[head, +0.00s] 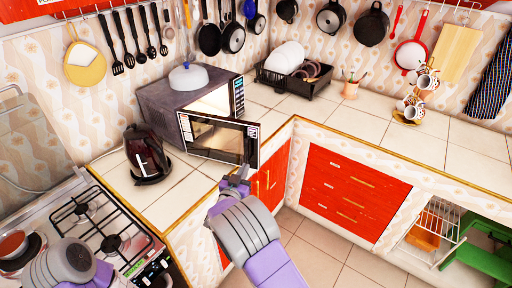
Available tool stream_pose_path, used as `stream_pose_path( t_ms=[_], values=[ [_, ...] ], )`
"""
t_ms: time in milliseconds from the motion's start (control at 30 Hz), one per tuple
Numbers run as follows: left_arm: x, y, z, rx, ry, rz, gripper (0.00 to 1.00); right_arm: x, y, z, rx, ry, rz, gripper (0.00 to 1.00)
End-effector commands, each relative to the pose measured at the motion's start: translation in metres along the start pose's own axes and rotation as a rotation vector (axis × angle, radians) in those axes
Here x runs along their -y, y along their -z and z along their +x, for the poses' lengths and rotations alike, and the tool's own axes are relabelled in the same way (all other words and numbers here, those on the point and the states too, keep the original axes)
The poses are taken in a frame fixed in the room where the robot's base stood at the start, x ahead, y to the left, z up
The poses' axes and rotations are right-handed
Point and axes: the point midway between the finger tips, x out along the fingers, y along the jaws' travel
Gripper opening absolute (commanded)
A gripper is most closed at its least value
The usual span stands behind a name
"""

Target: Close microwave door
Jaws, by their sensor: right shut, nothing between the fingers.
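The microwave (165,102) is a dark box on the tiled counter near the back corner.
A dark kettle (147,155) stands left of the door, beside the gas stove (97,222). A black dish rack (293,78) is to the right. The floor (310,255) is clear at the lower middle.

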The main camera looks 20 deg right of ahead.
Motion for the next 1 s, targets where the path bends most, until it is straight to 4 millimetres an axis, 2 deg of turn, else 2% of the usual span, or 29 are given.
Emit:
stream_pose_path(
  t_ms=[400, 600, 800, 1000],
  values=[
    [0.001, 0.000, 0.002, 0.000, 0.000, 0.000, 0.56, -0.001, -0.003, 0.083, 0.002, 0.000, 0.000, 0.00],
    [0.001, 0.000, 0.003, 0.000, 0.000, 0.000, 0.56, -0.001, -0.003, 0.114, 0.003, 0.001, -0.001, 0.00],
    [0.001, 0.000, 0.003, 0.000, 0.000, 0.000, 0.56, 0.000, -0.003, 0.129, 0.005, 0.002, -0.001, 0.00],
    [0.001, 0.000, 0.003, 0.000, 0.000, 0.000, 0.56, 0.000, -0.003, 0.133, 0.005, 0.002, -0.002, 0.00]
  ],
)
